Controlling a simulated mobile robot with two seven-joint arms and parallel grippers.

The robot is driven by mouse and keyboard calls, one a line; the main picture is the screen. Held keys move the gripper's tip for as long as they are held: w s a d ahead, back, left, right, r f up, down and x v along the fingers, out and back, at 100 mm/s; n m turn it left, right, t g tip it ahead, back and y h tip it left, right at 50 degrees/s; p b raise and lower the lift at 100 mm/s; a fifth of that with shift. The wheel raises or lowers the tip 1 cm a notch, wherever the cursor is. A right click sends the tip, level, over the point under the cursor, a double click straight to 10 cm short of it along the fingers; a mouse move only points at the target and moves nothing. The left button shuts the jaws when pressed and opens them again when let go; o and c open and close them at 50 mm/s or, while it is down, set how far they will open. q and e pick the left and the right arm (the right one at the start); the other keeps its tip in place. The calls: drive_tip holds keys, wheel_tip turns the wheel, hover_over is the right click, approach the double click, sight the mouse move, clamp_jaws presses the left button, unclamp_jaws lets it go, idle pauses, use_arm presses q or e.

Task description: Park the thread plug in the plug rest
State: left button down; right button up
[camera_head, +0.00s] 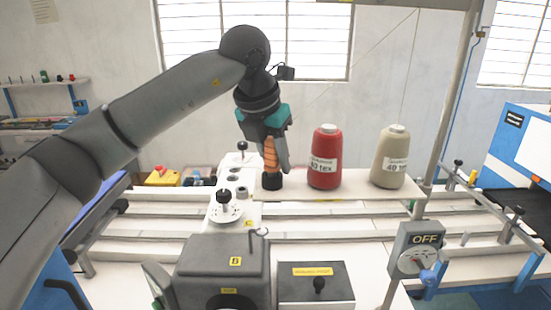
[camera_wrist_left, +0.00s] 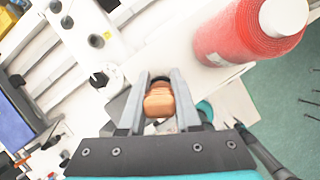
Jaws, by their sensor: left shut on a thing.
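The thread plug has an orange ribbed body (camera_head: 270,152) and is held upright between the fingers of my left gripper (camera_head: 275,167). In the left wrist view the orange top of the plug (camera_wrist_left: 158,101) shows between the two grey fingers. Directly under the plug is a short black cylinder (camera_head: 272,182), which looks like the plug rest, on the pale shelf. The plug's lower end meets or overlaps the top of this cylinder; I cannot tell how deep it sits. My left gripper is shut on the plug. My right gripper is not in view.
A red thread cone (camera_head: 325,160) stands close to the right of the plug, with a beige cone (camera_head: 390,160) beyond it. A white plate with black knobs (camera_head: 225,212) lies to the left. Dark machine housings (camera_head: 222,270) and an OFF switch box (camera_head: 417,250) stand nearer.

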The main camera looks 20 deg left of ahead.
use_arm(q)
drive_tip(key=shift+f+b, duration=0.35)
drive_tip(key=shift+f, duration=0.2)
drive_tip(key=shift+f, duration=0.25)
drive_tip(key=c, duration=0.6)
unclamp_jaws()
drive_tip(key=shift+o, duration=0.4)
drive_tip(key=shift+s, duration=0.1)
drive_tip(key=shift+a, duration=0.1)
drive_tip(key=shift+r, duration=0.2)
drive_tip(key=shift+r, duration=0.25)
drive_tip(key=b+v, duration=0.1)
drive_tip(key=v, duration=1.3)
drive_tip(key=shift+s+r, duration=0.2)
